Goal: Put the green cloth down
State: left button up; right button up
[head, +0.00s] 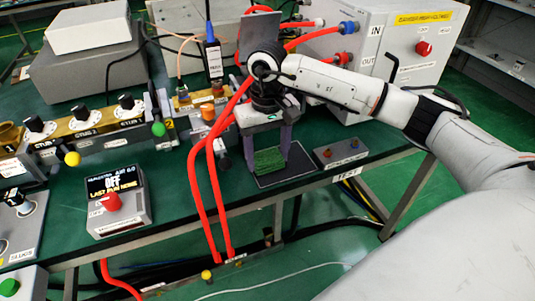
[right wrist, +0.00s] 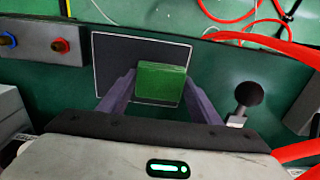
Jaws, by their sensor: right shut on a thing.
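The green cloth (head: 269,161) is a small folded block between the purple-grey fingers of my right gripper (head: 268,155). In the right wrist view the cloth (right wrist: 161,84) sits between both fingertips of the right gripper (right wrist: 160,90), which is shut on it. The cloth is over a dark rectangular mat (head: 300,164) near the table's front edge, and the mat (right wrist: 114,58) lies behind it in the right wrist view. I cannot tell whether the cloth touches the mat. My left gripper is not in view.
A small grey box with buttons (head: 340,153) stands right of the mat. Red hoses (head: 212,170) run down on its left. A display unit with a red button (head: 118,205) is farther left. Behind stands a white generator cabinet (head: 378,40).

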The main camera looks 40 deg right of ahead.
aim_at(267, 156)
jog(key=shift+f, duration=0.25)
jog(key=o, duration=0.9)
jog(key=shift+r, duration=0.1)
notch_tip(267, 156, up, 12)
jog(key=shift+r, duration=0.2)
